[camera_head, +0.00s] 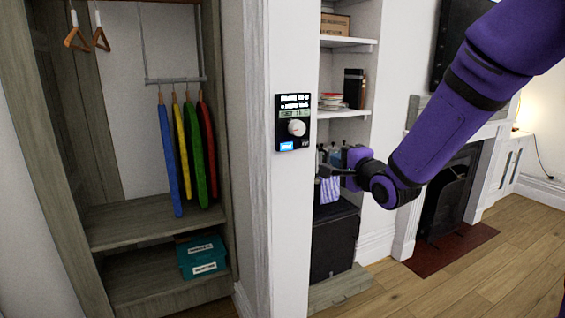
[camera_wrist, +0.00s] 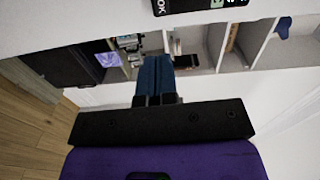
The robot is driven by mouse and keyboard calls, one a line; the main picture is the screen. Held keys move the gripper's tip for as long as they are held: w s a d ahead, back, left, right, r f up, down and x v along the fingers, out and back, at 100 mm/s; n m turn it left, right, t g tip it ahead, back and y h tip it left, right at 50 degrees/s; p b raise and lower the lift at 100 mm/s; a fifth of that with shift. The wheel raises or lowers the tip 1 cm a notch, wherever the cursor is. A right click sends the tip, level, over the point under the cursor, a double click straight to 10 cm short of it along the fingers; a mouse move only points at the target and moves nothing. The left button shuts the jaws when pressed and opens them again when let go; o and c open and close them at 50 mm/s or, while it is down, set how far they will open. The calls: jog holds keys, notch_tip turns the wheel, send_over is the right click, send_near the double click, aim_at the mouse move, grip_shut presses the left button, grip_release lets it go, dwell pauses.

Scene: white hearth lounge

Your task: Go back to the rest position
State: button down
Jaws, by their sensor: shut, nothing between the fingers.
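My purple arm reaches in from the upper right in the head view, and my gripper (camera_head: 322,172) points left at the end of it. The gripper is held in the air in front of the wall shelves, below and to the right of a black thermostat panel (camera_head: 293,122) with a white dial. In the wrist view the two blue-grey fingers of my gripper (camera_wrist: 155,66) are together with nothing between them. The lower edge of the black panel (camera_wrist: 190,5) shows at the top of that view, apart from the fingers.
An open wardrobe (camera_head: 95,228) with several coloured hanging garments stands left. Shelves (camera_head: 345,114) hold bowls, a box and bottles, with a black cabinet (camera_head: 335,240) below. A fireplace (camera_head: 450,195) stands behind my arm. The wooden floor (camera_head: 520,265) at right is clear.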

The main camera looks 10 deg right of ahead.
jog(key=s+d+r+n+g+h, duration=0.1)
jog(key=s+n+g, duration=0.3)
jog(key=s, duration=0.7)
jog(key=s+d+r+n+g+h, duration=0.1)
jog(key=s+d+n+g+h, duration=0.1)
jog(key=s, duration=0.9)
jog(key=s+d+r+n+g+h, duration=0.2)
jog(key=s+d+n+g, duration=0.2)
jog(key=s+n, duration=0.4)
jog(key=s+g, duration=0.1)
jog(key=s, duration=0.2)
jog(key=shift+s+d+g+h, duration=0.15)
jog(key=shift+s+g+h, duration=0.15)
jog(key=shift+s, duration=0.05)
